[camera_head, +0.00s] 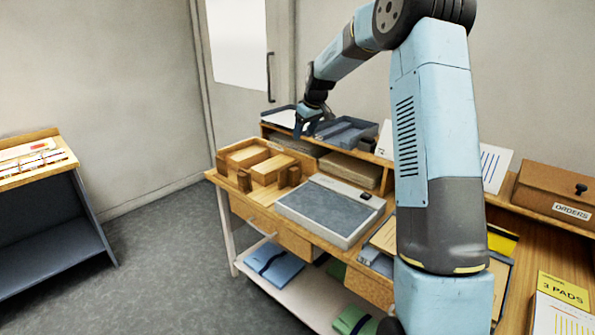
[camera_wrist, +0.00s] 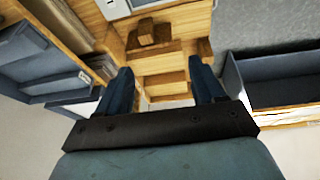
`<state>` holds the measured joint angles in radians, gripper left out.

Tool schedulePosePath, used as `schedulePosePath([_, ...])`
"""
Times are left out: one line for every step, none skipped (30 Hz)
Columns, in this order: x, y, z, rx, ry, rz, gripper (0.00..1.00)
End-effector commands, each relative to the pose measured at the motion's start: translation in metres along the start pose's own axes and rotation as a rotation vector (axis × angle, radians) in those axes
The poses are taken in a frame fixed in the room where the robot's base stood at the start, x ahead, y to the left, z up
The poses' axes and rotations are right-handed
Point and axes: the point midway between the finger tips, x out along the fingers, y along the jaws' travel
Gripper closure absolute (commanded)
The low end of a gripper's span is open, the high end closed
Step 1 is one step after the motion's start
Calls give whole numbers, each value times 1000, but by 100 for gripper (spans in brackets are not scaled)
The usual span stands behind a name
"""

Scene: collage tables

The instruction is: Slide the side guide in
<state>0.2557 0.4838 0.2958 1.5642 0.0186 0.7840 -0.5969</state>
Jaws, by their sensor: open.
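A wooden fixture (camera_head: 270,166) of pale blocks and small brown posts stands on the left end of the wooden table; I cannot tell for certain which piece is the side guide. A small brown post (camera_head: 294,176) stands at its right front. My gripper (camera_head: 307,130) is up at the table's back shelf, beyond the fixture and not touching it. In the wrist view my gripper (camera_wrist: 164,88) has its two blue fingers wide apart with nothing held. Wooden blocks (camera_wrist: 165,64) show beyond and between the fingers, some way off.
A blue-grey tray (camera_head: 346,133) and a paper tray (camera_head: 283,117) sit on the back shelf beside my gripper. A grey flat-topped device (camera_head: 325,210) lies right of the fixture. An orders box (camera_head: 556,191) stands far right. A separate table (camera_head: 40,165) is at left, with clear floor between.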

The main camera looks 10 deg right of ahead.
Motion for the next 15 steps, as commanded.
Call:
schedulePosePath([19,10,-3,-5,2,-14,32])
schedulePosePath([29,15,-6,-9,5,-21,32])
schedulePosePath([40,22,-9,-16,10,-30,32])
schedulePosePath([49,26,-10,-20,12,-35,32])
schedulePosePath([57,31,-11,-22,15,-41,32])
schedulePosePath([67,36,-13,-27,19,-48,32])
schedulePosePath([74,40,-14,-30,23,-52,32])
schedulePosePath([80,43,-15,-32,25,-57,32])
schedulePosePath([87,47,-16,-36,29,-61,32])
schedulePosePath([92,49,-16,-38,31,-64,32])
schedulePosePath([96,51,-17,-40,32,-67,32])
schedulePosePath([100,53,-17,-41,35,-69,32])
schedulePosePath([103,55,-18,-42,36,-71,32])
schedulePosePath([106,56,-18,-42,37,-72,32])
schedulePosePath([108,57,-18,-43,38,-73,32])
